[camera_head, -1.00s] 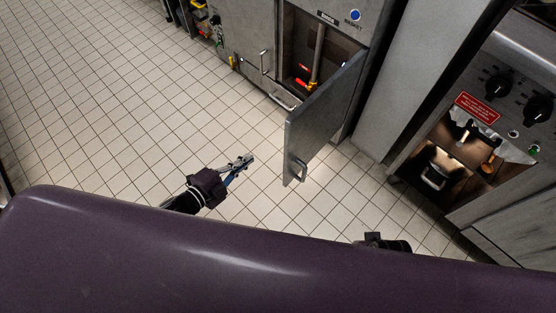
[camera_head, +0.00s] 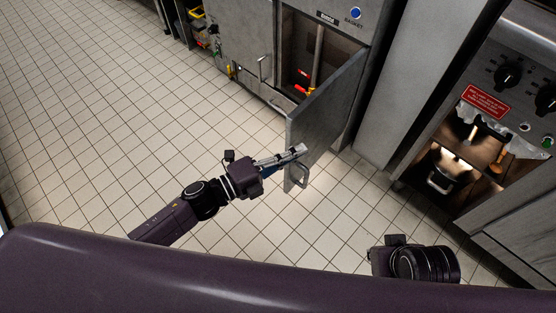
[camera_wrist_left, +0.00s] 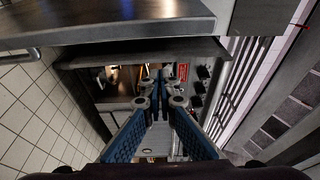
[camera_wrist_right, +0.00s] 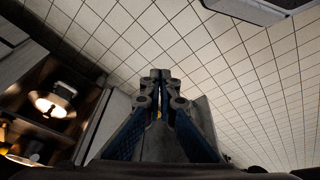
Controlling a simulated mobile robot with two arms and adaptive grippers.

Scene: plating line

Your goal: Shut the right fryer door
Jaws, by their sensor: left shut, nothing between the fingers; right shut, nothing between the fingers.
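The right fryer door (camera_head: 325,115) stands wide open in the head view, swung out from the cabinet on its right side. Its handle (camera_head: 298,177) is near the free lower edge. Behind it the fryer cabinet opening (camera_head: 305,55) shows a pipe and red and yellow valve parts. My left gripper (camera_head: 301,150) is shut and empty, with its tips at the door's free edge just above the handle; I cannot tell whether they touch. Its closed fingers show in the left wrist view (camera_wrist_left: 158,85). My right gripper shows shut and empty in the right wrist view (camera_wrist_right: 161,80); in the head view its fingers are hidden.
The left fryer door (camera_head: 235,35) is shut. A unit with black knobs, a red label and a lit open compartment (camera_head: 455,160) stands at the right. A grey panel (camera_head: 410,80) lies between. The tiled floor (camera_head: 110,110) is clear at left.

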